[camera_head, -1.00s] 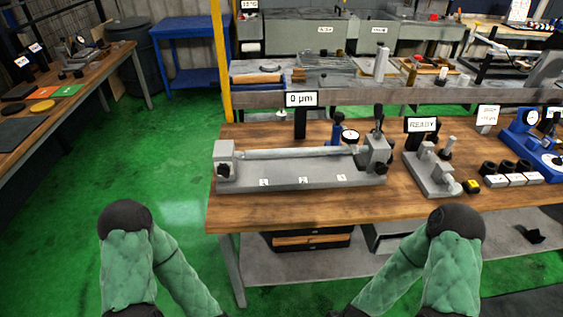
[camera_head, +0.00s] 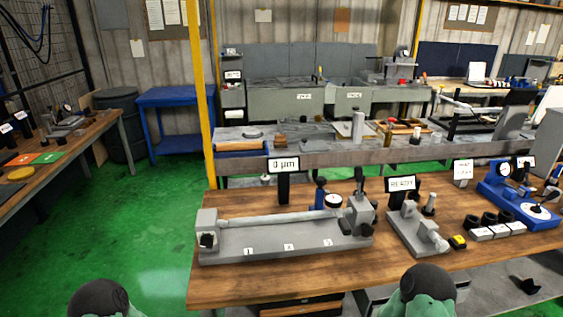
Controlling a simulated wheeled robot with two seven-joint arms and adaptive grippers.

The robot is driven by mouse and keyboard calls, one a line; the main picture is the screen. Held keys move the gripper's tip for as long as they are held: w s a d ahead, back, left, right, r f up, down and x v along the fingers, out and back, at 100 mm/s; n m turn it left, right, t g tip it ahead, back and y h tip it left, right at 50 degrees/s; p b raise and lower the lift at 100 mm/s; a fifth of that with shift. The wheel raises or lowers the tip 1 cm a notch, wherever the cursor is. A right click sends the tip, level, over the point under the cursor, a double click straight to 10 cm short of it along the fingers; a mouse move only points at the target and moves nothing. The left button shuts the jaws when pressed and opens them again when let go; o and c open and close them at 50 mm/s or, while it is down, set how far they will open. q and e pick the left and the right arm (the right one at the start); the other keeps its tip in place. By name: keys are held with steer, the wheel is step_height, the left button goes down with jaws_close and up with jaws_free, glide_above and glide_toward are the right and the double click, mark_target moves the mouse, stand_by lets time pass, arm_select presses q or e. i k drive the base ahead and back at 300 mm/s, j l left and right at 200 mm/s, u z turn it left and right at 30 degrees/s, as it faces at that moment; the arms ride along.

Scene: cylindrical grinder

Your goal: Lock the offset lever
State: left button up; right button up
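A grey bench fixture (camera_head: 285,248) holds a long shaft (camera_head: 280,217) between its two end blocks on the wooden table. The right end block (camera_head: 358,214) carries a dark upright lever (camera_head: 360,182) and dark knobs. A dial gauge (camera_head: 333,201) stands behind the shaft, and a display (camera_head: 283,165) reads 0 µm. A second grey fixture (camera_head: 417,229) stands to the right by a sign (camera_head: 401,184) that seems to read READY. I cannot tell which part is the offset lever or whether it is locked. Neither gripper shows; only parts of my arms appear at the bottom edge.
The wooden table (camera_head: 300,284) is bare along its front. A yellow-and-black block (camera_head: 457,242), white labelled blocks (camera_head: 482,234), dark rings and a blue gauge stand (camera_head: 520,205) occupy its right side. A yellow post (camera_head: 205,110) rises behind the table's left end.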

mark_target(358, 170)
steer(key=i+l+z, duration=0.15)
steer(key=l, duration=0.25)
steer(key=i+l+z, duration=0.15)
steer(key=l, duration=0.3)
steer(key=i+l+z, duration=0.15)
steer(key=l, duration=0.2)
